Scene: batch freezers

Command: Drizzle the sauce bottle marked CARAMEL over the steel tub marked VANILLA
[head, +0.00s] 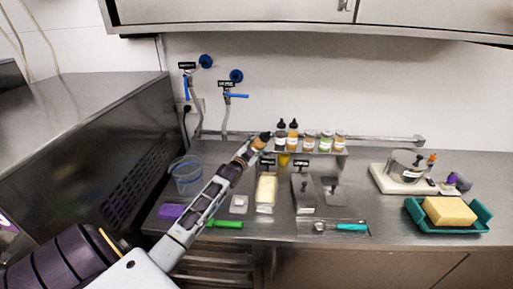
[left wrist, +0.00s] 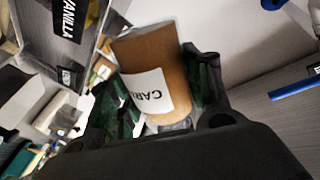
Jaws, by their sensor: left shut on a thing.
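My left gripper (head: 255,147) is shut on an amber-brown sauce bottle (head: 259,145) with a dark cap. The bottle also shows in the left wrist view (left wrist: 152,70), between the green-padded fingers, with a white label reading "CAR…", the rest hidden. In the head view its cap points up and slightly right, and it is left of the back shelf. A sign reading VANILLA (left wrist: 68,20) is at the upper left of the left wrist view. In the head view, an open steel tub (head: 265,209) holds pale yellow contents; the signs behind the tubs are too small to read. My right gripper is not in view.
Several bottles and jars (head: 311,139) stand on the back shelf. Lidded steel tubs (head: 304,190) are right of the pale tub. A green-handled tool (head: 225,224), a teal-handled scoop (head: 350,227) and a teal tray (head: 483,228) lie nearer the front.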

